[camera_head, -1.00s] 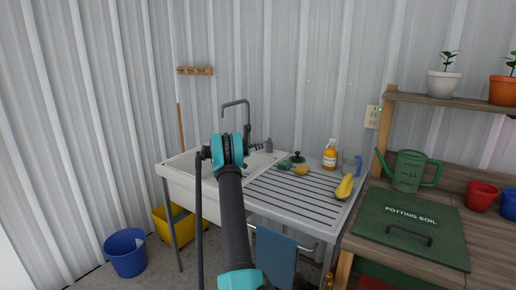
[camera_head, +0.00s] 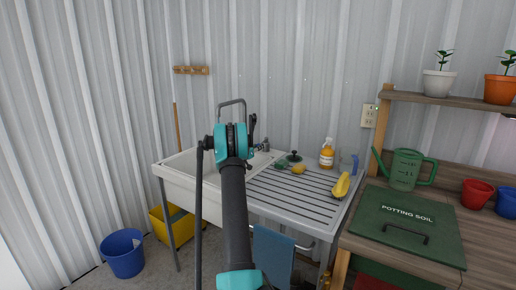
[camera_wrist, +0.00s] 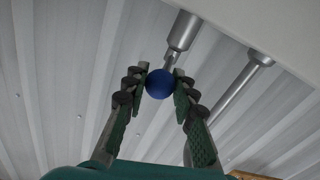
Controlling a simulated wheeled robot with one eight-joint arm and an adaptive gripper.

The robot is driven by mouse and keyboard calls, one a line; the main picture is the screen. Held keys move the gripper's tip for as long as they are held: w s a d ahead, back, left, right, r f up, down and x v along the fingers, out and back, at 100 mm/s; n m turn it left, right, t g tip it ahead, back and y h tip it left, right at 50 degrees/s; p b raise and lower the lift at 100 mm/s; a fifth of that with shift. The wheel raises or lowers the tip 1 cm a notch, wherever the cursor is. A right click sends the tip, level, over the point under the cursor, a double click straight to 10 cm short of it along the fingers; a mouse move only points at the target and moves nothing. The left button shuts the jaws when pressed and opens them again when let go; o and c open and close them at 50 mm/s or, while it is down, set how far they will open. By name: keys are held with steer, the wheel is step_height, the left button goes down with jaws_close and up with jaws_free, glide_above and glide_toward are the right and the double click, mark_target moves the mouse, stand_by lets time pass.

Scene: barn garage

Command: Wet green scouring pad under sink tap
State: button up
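A small green pad (camera_head: 280,165) lies at the sink end of the ribbed drainboard, beside a yellow sponge (camera_head: 299,169). The grey tap (camera_head: 232,101) arches up at the back of the sink (camera_head: 190,175), partly hidden by my arm. My gripper (camera_head: 252,122) is above the sink beside the tap, mostly hidden behind my wrist in the head view. In the wrist view, my gripper (camera_wrist: 160,75) has its fingertips on either side of a round blue knob (camera_wrist: 159,84) near silver pipes (camera_wrist: 183,35). I cannot tell whether the fingers press on the knob. The pad is not in the wrist view.
A dark-knobbed plug or brush (camera_head: 294,156), an orange bottle (camera_head: 327,154) and a yellow banana-like item (camera_head: 342,185) stand or lie on the drainboard (camera_head: 300,198). A potting bench with a green watering can (camera_head: 405,169) is at right. Buckets (camera_head: 123,253) are on the floor at left.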

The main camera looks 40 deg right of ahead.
steer(key=o, duration=0.5)
steer(key=shift+c, duration=0.2)
steer(key=v, duration=1.2)
steer(key=shift+a, duration=0.15)
